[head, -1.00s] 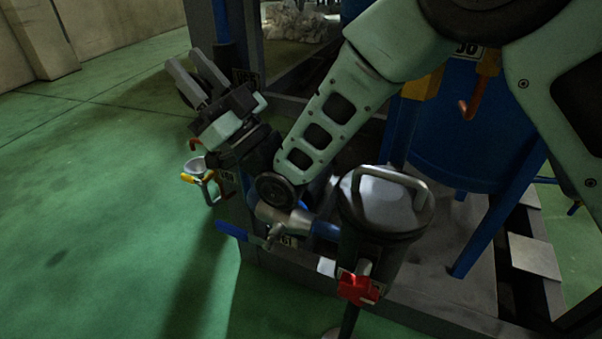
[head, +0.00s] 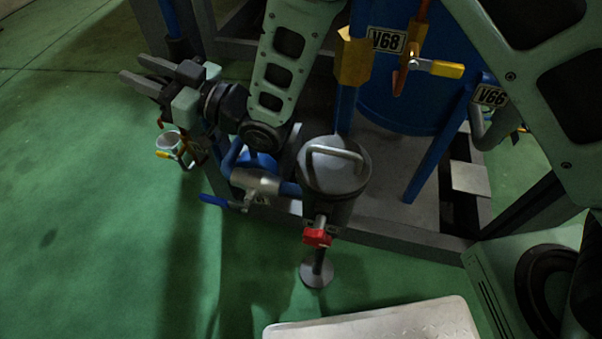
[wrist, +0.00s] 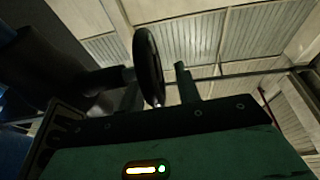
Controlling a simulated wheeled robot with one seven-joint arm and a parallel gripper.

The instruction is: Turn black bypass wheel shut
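A black handwheel (wrist: 148,67) shows nearly edge-on in the wrist view, with a dark stem and pipe to its left. I cannot pick it out in the head view. My gripper (head: 132,67) is at the upper left of the head view, its two dark fingers parallel, apart and pointing left, with nothing seen between them. In the wrist view, a dark finger-like bar stands just right of the wheel; I cannot tell whether it touches.
A grey lidded vessel (head: 335,172) with a red valve handle (head: 317,237) stands beside my arm. A blue tank (head: 405,90) stands behind. Green floor is clear at left.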

